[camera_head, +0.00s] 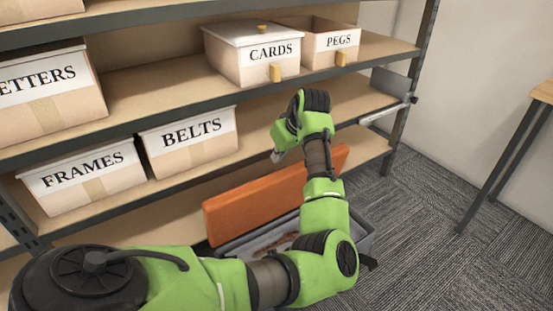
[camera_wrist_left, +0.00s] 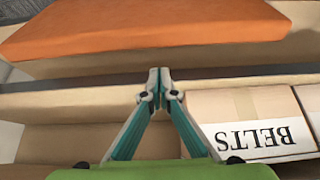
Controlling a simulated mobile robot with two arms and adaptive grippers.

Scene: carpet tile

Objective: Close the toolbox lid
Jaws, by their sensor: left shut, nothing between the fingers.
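The toolbox (camera_head: 364,242) is a grey open box low in front of the shelf, with a few items inside partly hidden by my left arm. Its orange lid (camera_head: 245,208) stands raised at the shelf side, and my arm covers part of it. The lid also spans the top of the left wrist view (camera_wrist_left: 130,28). My left gripper (camera_head: 277,156) is above the lid, near the middle shelf. Its fingers are together and empty in the left wrist view (camera_wrist_left: 159,73), with the lid beyond the tips. I cannot tell whether they touch it. My right gripper is out of view.
The shelf unit holds boxes marked BELTS (camera_head: 190,143), FRAMES (camera_head: 84,177), CARDS (camera_head: 252,54) and PEGS (camera_head: 330,42). The middle shelf's edge runs close by my gripper. Carpet (camera_head: 430,230) is clear at right, by a table leg (camera_head: 505,155).

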